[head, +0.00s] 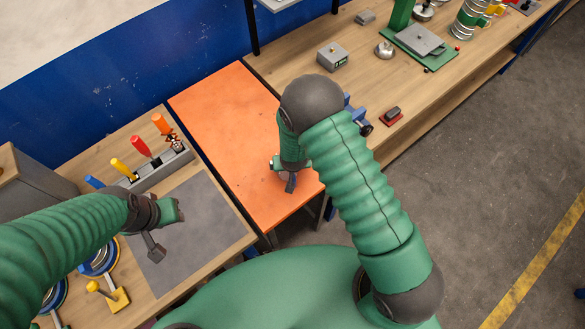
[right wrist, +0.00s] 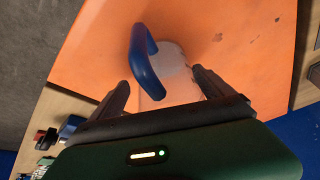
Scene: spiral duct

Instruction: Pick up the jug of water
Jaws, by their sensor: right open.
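The jug, pale with a blue handle (right wrist: 143,62), is on the orange table top (head: 225,125) in the right wrist view. Its whitish body (right wrist: 173,58) shows beyond and between the fingers of my right gripper (right wrist: 160,80). That gripper is open, with one finger on each side of the jug; I cannot tell whether either touches it. In the head view my right gripper (head: 287,175) is low over the orange table and largely hides the jug. My left gripper (head: 168,228) is over a grey mat (head: 190,255), with nothing visible in it; its opening is unclear.
A holder (head: 150,172) with several coloured-handled tools stands left of the orange table. A blue vise (head: 362,122) and a red item (head: 391,117) lie on the wooden bench behind my right arm. A grey box (head: 332,56) stands further back. The orange table's left half is clear.

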